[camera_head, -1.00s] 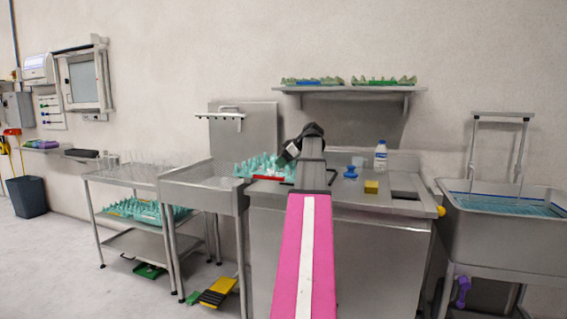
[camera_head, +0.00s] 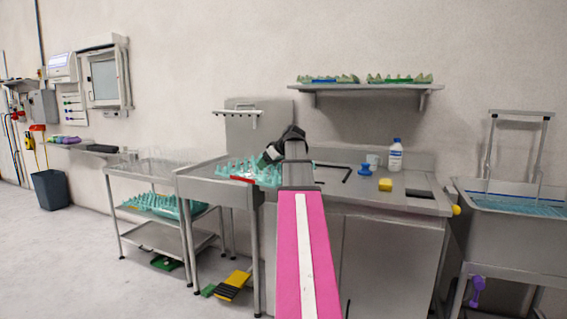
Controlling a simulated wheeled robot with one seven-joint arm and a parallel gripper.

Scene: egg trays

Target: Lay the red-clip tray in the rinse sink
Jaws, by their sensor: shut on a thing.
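The teal egg tray (camera_head: 236,167) with pegs bears a red clip (camera_head: 243,179) on its near edge. It hangs over the gap between the left steel drain table and the counter. My gripper (camera_head: 268,160), dark and partly hidden by my arm, is shut on the tray's right side. A steel sink (camera_head: 505,232) with blue water stands at the far right, away from the tray. I cannot tell if it is the rinse sink.
The steel counter (camera_head: 340,200) holds a white bottle (camera_head: 396,156), a blue knob-like item (camera_head: 365,170) and a yellow sponge (camera_head: 385,184). A wall shelf (camera_head: 365,88) bears two clipped trays. A lower rack at left holds another teal tray (camera_head: 160,205).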

